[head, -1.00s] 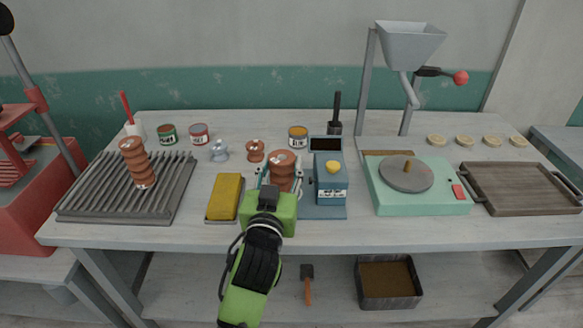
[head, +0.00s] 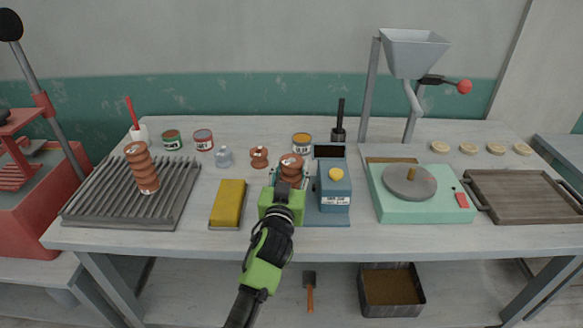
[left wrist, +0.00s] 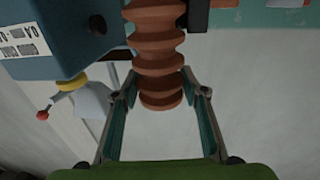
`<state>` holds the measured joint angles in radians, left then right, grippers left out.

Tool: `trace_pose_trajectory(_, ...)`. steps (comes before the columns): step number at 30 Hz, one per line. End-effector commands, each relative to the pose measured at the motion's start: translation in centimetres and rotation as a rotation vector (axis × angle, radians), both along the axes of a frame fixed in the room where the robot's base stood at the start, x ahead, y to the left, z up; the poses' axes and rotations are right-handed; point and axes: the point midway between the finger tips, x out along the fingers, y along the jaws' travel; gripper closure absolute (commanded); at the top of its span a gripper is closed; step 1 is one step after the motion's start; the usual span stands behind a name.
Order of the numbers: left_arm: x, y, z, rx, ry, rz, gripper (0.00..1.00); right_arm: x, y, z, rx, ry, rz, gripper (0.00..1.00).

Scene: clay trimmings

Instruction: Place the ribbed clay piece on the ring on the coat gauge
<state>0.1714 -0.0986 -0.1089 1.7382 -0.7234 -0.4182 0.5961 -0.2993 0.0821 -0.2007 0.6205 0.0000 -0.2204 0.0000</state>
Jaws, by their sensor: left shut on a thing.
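A ribbed terracotta clay piece (head: 291,165) stands about upright in my left gripper (head: 289,178), close to the left side of the coat gauge. The left wrist view shows the piece (left wrist: 159,60) between the two fingers (left wrist: 159,84), which are shut on it. The coat gauge (head: 334,190) is a blue device with a dark display and a yellow knob; its body also shows in the left wrist view (left wrist: 70,35). The gauge's ring is hidden, and I cannot tell whether the piece touches it. My right gripper is not in view.
A yellow block (head: 229,203) lies left of my gripper. A small brown spool (head: 259,157) and a can (head: 302,142) stand behind. A green turntable unit (head: 430,207) is to the right.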

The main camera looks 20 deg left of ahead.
Motion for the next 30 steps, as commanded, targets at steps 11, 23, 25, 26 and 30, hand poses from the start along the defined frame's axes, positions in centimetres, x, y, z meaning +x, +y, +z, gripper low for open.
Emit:
trace_pose_trajectory(11, 0.0, 0.0, -0.2, 0.0, 0.0, 0.0, 0.43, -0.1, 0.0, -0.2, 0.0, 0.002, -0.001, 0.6)
trace_pose_trajectory(23, -0.2, 0.0, 0.1, 0.0, 0.0, 0.0, 0.43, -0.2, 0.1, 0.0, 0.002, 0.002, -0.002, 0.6)
trace_pose_trajectory(25, -1.0, -0.2, -0.1, -0.001, 0.001, -0.001, 0.43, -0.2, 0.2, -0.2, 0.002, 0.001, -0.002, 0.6)
trace_pose_trajectory(26, -1.4, -0.2, -0.2, -0.001, 0.001, -0.001, 0.43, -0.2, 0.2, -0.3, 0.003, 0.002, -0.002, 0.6)
trace_pose_trajectory(30, -3.9, -0.6, -0.3, -0.003, 0.003, 0.0, 0.43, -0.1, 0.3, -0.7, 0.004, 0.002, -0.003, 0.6)
